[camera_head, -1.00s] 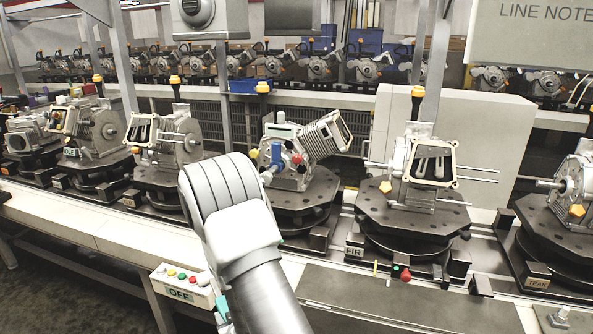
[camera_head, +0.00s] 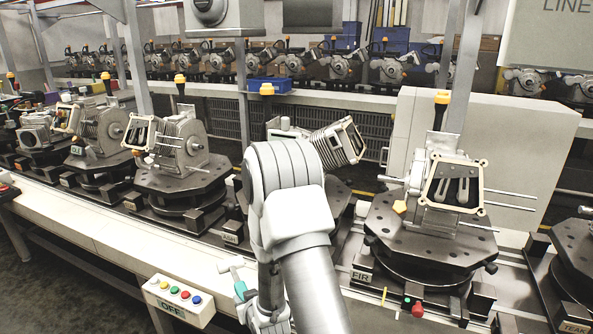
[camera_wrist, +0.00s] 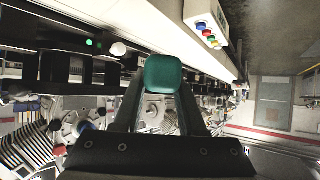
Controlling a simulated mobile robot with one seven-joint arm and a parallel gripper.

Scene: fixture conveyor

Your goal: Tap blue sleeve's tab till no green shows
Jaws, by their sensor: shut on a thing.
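My gripper (camera_wrist: 163,82) is shut on a teal handle (camera_wrist: 163,74), seen end-on between the fingers in the wrist view. In the head view, the teal handle (camera_head: 241,288) and a grey head (camera_head: 231,264) look like a small hammer, beside my arm and in front of the conveyor edge. The engine (camera_head: 338,144) with the grey finned cylinder sits on the fixture labelled ASH (camera_head: 230,239). My arm covers most of it in the head view.
A button box marked OFF (camera_head: 178,300) stands at the front, near the tool. The FIR fixture (camera_head: 432,236) with its engine and protruding rods is to the right. More engines on fixtures (camera_head: 178,186) line the left. A blue bin (camera_head: 268,85) is behind.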

